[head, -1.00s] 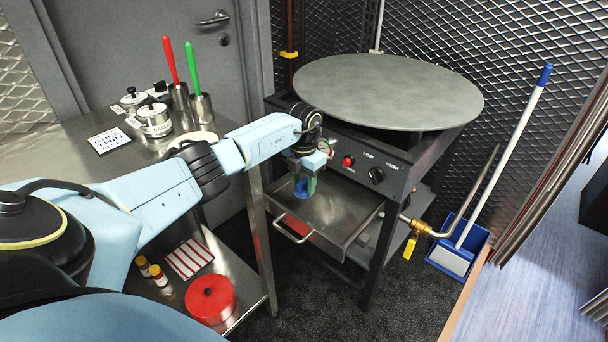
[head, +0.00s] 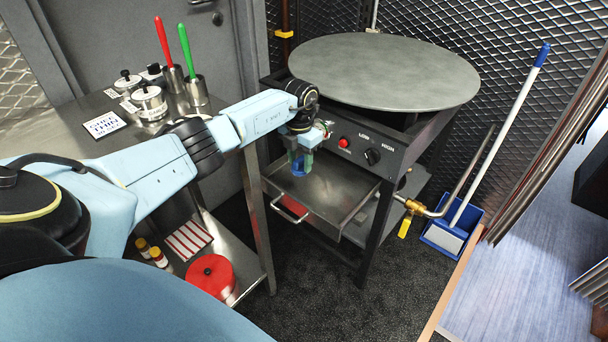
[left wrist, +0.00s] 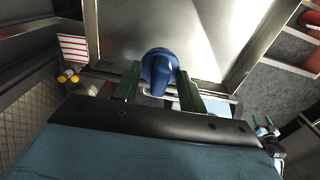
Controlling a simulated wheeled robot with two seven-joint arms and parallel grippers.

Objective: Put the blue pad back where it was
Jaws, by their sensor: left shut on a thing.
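The blue pad (head: 299,173) is small and round-headed, with a narrower part below it in the left wrist view (left wrist: 158,67). My left gripper (head: 299,166) is shut on it; its two green fingers (left wrist: 158,88) stand on either side. The gripper holds the pad over the pulled-out metal drawer (head: 325,205) beneath the round griddle. A gap between the pad and the drawer floor cannot be told for sure.
The griddle plate (head: 385,80) and its knob panel (head: 360,148) stand just behind my left gripper. A steel table (head: 75,165) with pots and brush holders is at the left, with a red round container (head: 211,277) on its lower shelf.

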